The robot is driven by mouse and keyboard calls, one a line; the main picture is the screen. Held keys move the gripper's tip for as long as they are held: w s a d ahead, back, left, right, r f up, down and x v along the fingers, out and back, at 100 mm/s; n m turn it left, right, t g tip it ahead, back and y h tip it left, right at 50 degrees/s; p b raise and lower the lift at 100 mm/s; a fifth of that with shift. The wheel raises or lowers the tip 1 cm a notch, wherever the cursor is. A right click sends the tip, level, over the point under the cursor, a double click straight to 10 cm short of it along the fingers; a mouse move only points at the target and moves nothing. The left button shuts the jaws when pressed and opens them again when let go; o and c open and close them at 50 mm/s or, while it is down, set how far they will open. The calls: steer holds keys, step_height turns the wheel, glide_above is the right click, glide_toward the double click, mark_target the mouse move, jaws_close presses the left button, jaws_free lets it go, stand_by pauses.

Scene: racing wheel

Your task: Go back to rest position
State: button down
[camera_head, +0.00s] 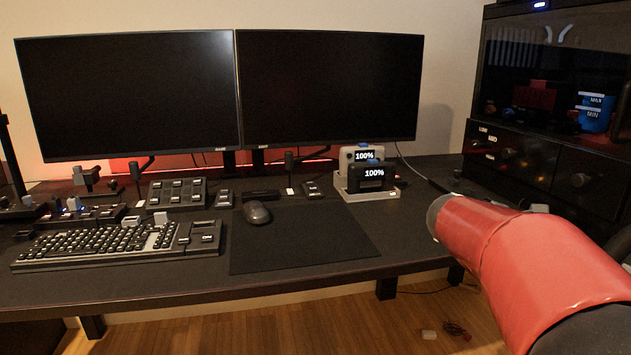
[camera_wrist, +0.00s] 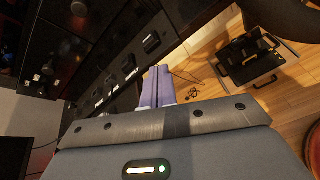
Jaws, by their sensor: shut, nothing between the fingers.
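My gripper (camera_wrist: 158,87) shows in the wrist view, its two purple-grey fingers together at the middle with nothing between them. It hangs in free air beside a dark cabinet front with knobs and switches. In the head view my red arm comes in from the right edge, over the right end of the desk; the gripper itself is not visible there.
The black desk (camera_head: 190,285) carries a keyboard (camera_head: 120,243), a mouse (camera_head: 257,212), two monitors and a charging dock (camera_head: 367,192). A dark cabinet (camera_head: 535,160) with knobs stands close to my arm at right. In the wrist view, a black case (camera_wrist: 250,58) lies on the wooden floor.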

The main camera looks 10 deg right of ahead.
steer(key=s+a+f+m+t+y, duration=0.1)
steer(key=s+a+f+m+y, duration=0.3)
steer(key=a, duration=0.6)
steer(key=s+a+f+m+t+y, duration=0.1)
steer(key=s+a+f+m+y, duration=0.3)
steer(key=a, duration=0.6)
steer(key=s+a+f+m+t+y, duration=0.1)
steer(key=s+a+f+m+y, duration=0.3)
steer(key=s+a, duration=0.3)
steer(key=a+m+y, duration=0.1)
steer(key=a, duration=0.2)
steer(key=shift+a+f+t, duration=0.2)
steer(key=shift+f+t, duration=0.05)
steer(key=shift+t, duration=0.15)
